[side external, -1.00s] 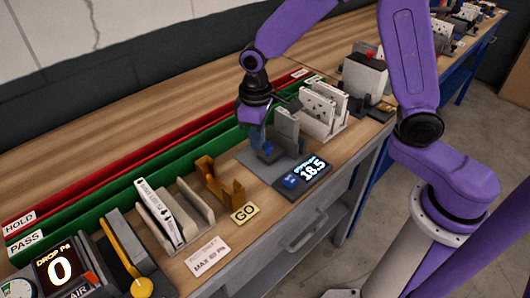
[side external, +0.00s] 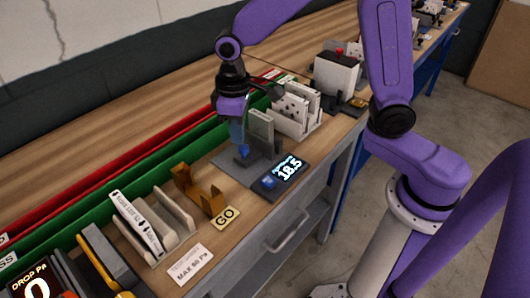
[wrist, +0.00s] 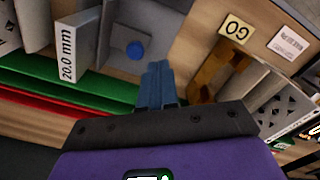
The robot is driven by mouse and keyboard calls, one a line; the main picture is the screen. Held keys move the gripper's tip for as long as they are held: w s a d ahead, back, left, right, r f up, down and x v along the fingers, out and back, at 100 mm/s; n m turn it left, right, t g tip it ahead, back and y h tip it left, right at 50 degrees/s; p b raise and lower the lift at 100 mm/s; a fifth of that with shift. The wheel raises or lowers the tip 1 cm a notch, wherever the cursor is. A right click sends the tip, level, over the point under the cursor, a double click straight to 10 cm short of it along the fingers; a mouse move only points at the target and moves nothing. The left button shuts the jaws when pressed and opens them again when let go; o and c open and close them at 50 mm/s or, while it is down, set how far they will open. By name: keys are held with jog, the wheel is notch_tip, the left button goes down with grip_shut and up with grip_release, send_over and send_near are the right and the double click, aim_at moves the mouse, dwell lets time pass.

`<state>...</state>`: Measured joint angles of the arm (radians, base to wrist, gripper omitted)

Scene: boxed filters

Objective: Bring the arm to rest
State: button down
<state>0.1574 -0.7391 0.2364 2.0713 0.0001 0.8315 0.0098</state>
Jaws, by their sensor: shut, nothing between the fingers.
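My gripper (side external: 237,138) points down over the grey measuring fixture (side external: 228,165) in the side external view. Its blue fingers are together and hold nothing; they also show in the wrist view (wrist: 157,75). A blue round button (wrist: 135,50) on the fixture lies close by the fingertips in the wrist view. Whether the fingers touch the fixture I cannot tell. A grey block marked 20.0 mm (wrist: 78,45) stands upright beside the fingers. My purple arm arches over the bench from the right.
A lit display reading 18.5 (side external: 283,174) sits in front of the fixture. White slotted racks (side external: 297,112) stand behind to the right. An orange-brown cradle (side external: 200,192), a GO plate (side external: 224,218) and a filter holder (side external: 150,225) lie left. Green (side external: 140,180) and red (side external: 120,165) rails run behind.

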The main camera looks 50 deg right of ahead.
jog(key=s+d+r+n, duration=0.1)
jog(key=s+d+n, duration=0.2)
jog(key=s, duration=0.8)
jog(key=s+d+r+n, duration=0.2)
jog(key=s+d, duration=0.4)
jog(key=s, duration=0.6)
jog(key=shift+d+r+n, duration=0.2)
jog(key=shift+d+n, duration=0.15)
jog(key=shift+n, duration=0.15)
